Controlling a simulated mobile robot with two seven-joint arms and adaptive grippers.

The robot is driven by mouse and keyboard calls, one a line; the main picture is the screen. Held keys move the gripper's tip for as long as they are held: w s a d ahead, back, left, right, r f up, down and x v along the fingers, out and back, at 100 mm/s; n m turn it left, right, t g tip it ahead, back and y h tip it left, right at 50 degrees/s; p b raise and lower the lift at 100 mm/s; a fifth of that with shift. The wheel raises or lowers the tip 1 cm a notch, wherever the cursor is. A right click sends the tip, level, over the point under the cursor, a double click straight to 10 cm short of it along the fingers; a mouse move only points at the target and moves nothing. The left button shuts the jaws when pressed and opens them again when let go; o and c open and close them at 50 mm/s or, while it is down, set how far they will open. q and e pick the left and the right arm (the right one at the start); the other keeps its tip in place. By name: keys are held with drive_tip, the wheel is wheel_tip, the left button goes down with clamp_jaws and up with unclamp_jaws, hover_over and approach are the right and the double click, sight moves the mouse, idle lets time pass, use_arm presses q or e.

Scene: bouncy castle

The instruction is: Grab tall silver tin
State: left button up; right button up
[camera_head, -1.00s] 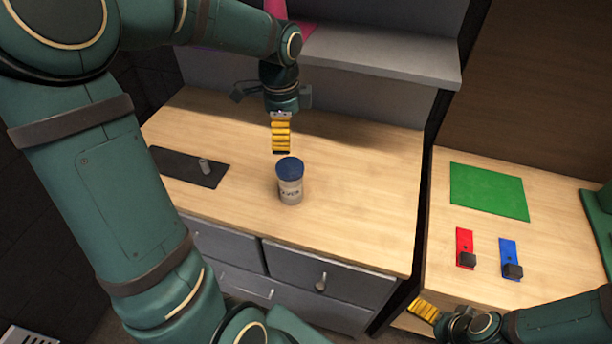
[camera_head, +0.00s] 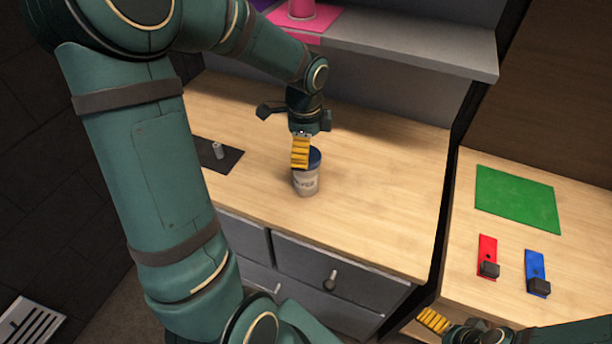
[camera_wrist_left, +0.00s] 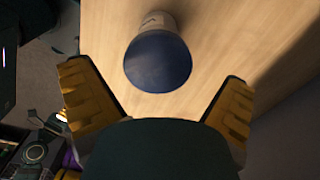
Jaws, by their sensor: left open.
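A silver-grey tin (camera_head: 307,184) with a dark blue lid and a printed label stands upright on the wooden counter. My left gripper (camera_head: 300,165) is just above it, and its yellow fingers hide part of the lid. In the left wrist view the blue lid (camera_wrist_left: 158,62) lies ahead of and between the open, widely spread fingers (camera_wrist_left: 157,95), touching neither. My right gripper (camera_head: 433,320) is low at the right, by the edge of the other counter, far from the tin. Whether its fingers are open is unclear.
A small grey cylinder (camera_head: 219,150) stands on a dark mat (camera_head: 232,161) left of the tin. A grey shelf (camera_head: 410,53) overhangs the counter's back. On the right counter lie a green sheet (camera_head: 517,199) and red (camera_head: 487,252) and blue (camera_head: 535,268) pieces. Counter right of the tin is clear.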

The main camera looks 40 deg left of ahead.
sight(306, 173)
use_arm(q)
wheel_tip(306, 173, down, 4)
drive_tip(key=shift+d+b, duration=0.15)
drive_tip(key=shift+b, duration=0.25)
drive_tip(key=c, duration=1.2)
